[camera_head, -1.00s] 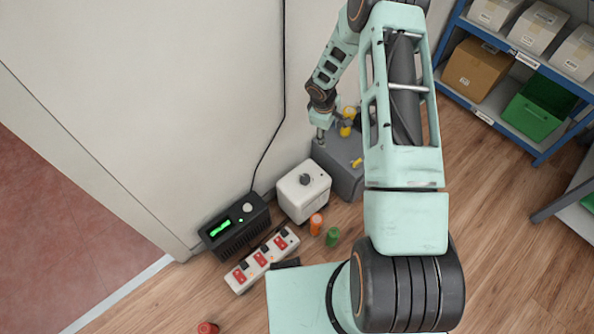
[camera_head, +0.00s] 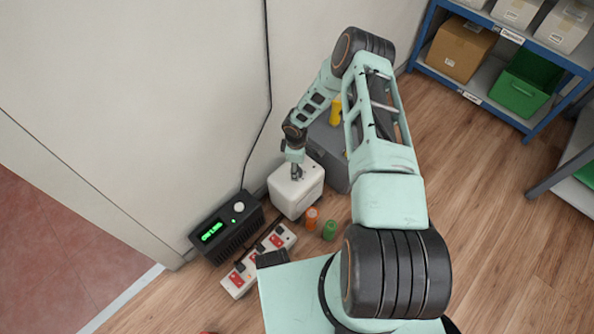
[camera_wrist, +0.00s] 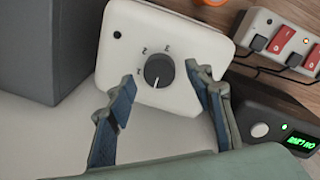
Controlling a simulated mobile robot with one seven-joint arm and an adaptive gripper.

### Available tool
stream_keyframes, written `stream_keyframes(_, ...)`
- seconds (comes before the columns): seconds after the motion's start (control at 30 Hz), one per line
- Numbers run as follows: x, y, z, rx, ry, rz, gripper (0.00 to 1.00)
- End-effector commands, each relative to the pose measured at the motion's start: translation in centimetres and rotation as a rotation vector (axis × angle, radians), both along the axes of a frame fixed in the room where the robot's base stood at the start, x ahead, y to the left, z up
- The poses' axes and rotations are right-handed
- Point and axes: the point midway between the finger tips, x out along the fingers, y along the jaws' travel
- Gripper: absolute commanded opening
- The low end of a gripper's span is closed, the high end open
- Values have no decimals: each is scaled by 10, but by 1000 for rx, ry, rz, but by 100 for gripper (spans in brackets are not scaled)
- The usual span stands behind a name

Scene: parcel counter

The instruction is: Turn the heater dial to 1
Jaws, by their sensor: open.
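The heater is a white box (camera_head: 300,195) on the floor against the wall, and it fills the upper middle of the wrist view (camera_wrist: 125,55). Its round dark dial (camera_wrist: 158,70) has numbers around its left and upper side. A pale mark shows near the dial's lower edge in the wrist view. My gripper (camera_wrist: 160,76) is open, with one fingertip at each side of the dial in that view and nothing between them but the dial. I cannot tell whether they touch it. In the head view my gripper (camera_head: 296,173) is over the heater's top and hides the dial.
A black unit with a green display (camera_head: 228,228) and a power strip (camera_head: 258,260) stand left of the heater. Orange (camera_head: 312,217) and green (camera_head: 329,230) cylinders stand in front. A grey box (camera_head: 330,150) is close behind. Open floor lies to the right.

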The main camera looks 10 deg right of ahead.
Motion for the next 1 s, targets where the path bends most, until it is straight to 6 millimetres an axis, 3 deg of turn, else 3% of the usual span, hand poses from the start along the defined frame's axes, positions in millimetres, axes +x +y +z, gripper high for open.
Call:
stream_keyframes(0.13, 1, -1, -14, 0, 0, -2, 48)
stream_keyframes(0.47, 1, -1, -16, -1, 0, -2, 48)
stream_keyframes(0.83, 1, -1, -16, -1, 0, -2, 7)
stream_keyframes(1.0, 1, -1, -16, -1, 0, -7, 6)
